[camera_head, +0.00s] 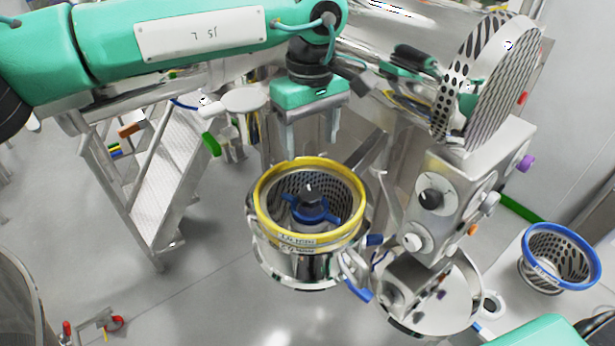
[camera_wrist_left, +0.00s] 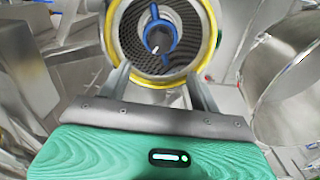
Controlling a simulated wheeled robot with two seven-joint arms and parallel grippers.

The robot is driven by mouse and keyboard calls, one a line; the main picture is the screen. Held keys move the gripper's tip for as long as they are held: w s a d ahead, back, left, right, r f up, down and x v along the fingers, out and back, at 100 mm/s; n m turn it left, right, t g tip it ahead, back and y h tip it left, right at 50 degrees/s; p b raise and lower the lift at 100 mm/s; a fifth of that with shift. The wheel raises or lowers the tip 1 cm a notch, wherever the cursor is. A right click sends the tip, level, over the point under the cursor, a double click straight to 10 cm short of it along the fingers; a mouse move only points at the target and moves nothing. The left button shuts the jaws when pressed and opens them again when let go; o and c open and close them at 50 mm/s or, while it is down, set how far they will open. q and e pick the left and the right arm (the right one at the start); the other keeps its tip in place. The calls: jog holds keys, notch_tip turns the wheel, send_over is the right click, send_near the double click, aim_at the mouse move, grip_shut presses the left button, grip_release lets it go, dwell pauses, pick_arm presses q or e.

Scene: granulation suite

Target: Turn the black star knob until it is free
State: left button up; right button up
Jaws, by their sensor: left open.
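A small dark knob (camera_head: 311,193) sits at the centre of a blue-armed impeller (camera_head: 310,212), inside a perforated screen basket with a yellow rim (camera_head: 262,214). In the left wrist view the dark knob (camera_wrist_left: 158,39) shows in the middle of the blue ring, beyond the fingers. Its star shape is too small to make out. My left gripper (camera_head: 310,145) is open and empty, pointing down above the far side of the basket, apart from the knob. Its fingers (camera_wrist_left: 157,72) frame the lower edge of the yellow rim in the wrist view. My right gripper is not in view.
A steel gearbox housing (camera_head: 455,185) with black, white and purple knobs stands right of the basket. A blue-rimmed screen basket (camera_head: 532,237) stands on a bench at the right. A large perforated disc (camera_head: 500,80) is at upper right. Metal steps (camera_head: 165,185) stand at the left.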

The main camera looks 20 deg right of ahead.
aim_at(309, 193)
pick_arm(q)
notch_tip(309, 193, down, 10)
jog(key=p, duration=0.4)
jog(key=shift+r, duration=0.1)
jog(key=shift+s+f+p, duration=0.1)
jog(key=shift+f+p, duration=0.2)
jog(key=shift+f, duration=0.65)
jog(key=shift+c, duration=0.2)
jog(key=c, duration=0.9)
jog(key=shift+c, duration=0.2)
